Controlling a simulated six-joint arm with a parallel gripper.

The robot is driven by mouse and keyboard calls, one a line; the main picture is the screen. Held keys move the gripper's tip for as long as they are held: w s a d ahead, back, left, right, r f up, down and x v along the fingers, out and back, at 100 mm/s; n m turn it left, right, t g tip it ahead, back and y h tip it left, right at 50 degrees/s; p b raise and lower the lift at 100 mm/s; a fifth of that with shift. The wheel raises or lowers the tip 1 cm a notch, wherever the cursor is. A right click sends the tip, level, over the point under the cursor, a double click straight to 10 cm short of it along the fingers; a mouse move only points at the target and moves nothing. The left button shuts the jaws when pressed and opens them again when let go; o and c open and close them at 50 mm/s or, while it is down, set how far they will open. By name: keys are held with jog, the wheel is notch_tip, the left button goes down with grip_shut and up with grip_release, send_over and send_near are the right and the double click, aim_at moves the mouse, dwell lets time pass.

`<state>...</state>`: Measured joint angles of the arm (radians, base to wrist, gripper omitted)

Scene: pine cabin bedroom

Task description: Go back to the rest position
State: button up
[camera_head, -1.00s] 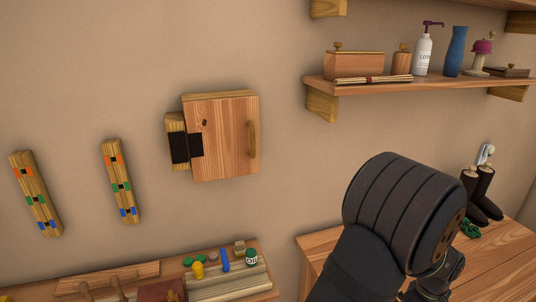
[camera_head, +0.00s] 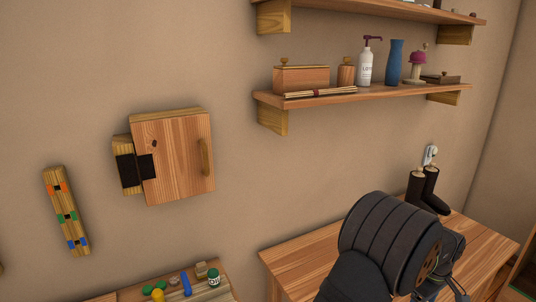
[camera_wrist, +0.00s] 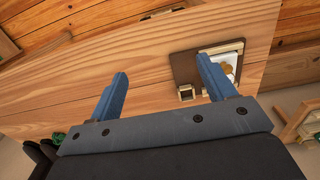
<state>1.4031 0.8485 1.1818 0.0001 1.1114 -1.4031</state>
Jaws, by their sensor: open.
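My gripper (camera_wrist: 162,68) shows in the wrist view with its two blue fingers wide apart and nothing between them. Below it is a wooden plank surface. In the head view my dark arm fills the lower right and hides most of the gripper. The arm is in front of a wooden table (camera_head: 290,262).
A wall cabinet (camera_head: 182,165) with a handle hangs at left. A shelf (camera_head: 350,92) holds a lotion bottle (camera_head: 366,68) and a blue vase (camera_head: 393,62). Dark boots (camera_head: 430,190) stand behind my arm. The wrist view shows a brown board (camera_wrist: 184,68) beyond the right finger.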

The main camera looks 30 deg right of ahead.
jog(key=s+d+f, duration=0.1)
jog(key=d, duration=0.9)
jog(key=w+d+f, duration=0.1)
jog(key=w+f, duration=0.2)
jog(key=w, duration=0.2)
jog(key=shift+d+f, duration=0.15)
jog(key=shift+f, duration=0.05)
